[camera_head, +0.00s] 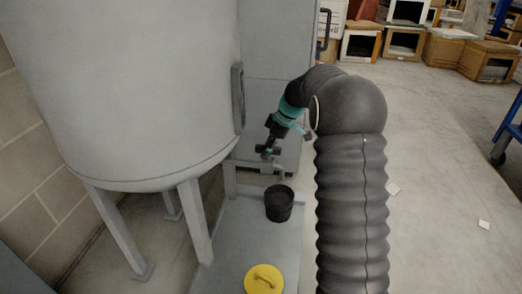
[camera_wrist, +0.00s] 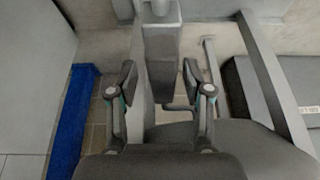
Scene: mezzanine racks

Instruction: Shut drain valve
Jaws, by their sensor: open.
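A large grey tank (camera_head: 130,90) stands on legs at the left of the head view. A thin drain pipe (camera_head: 240,162) runs out from under its lower right side, ending in a downturned spout (camera_head: 283,172). My gripper (camera_head: 268,152) is open just above this pipe. In the wrist view my gripper (camera_wrist: 163,80) has one finger on each side of a grey upright bar (camera_wrist: 162,50), with visible gaps on both sides. The bar may be the valve's handle; I cannot tell. The valve itself is mostly hidden by my gripper in the head view.
A black bucket (camera_head: 279,205) stands below the spout on a grey slab (camera_head: 228,235). A yellow lid with a handle (camera_head: 263,279) lies nearer. A grey cabinet (camera_head: 270,50) stands behind my arm. Boxes (camera_head: 405,42) are at the back right. Open floor (camera_head: 450,170) lies right.

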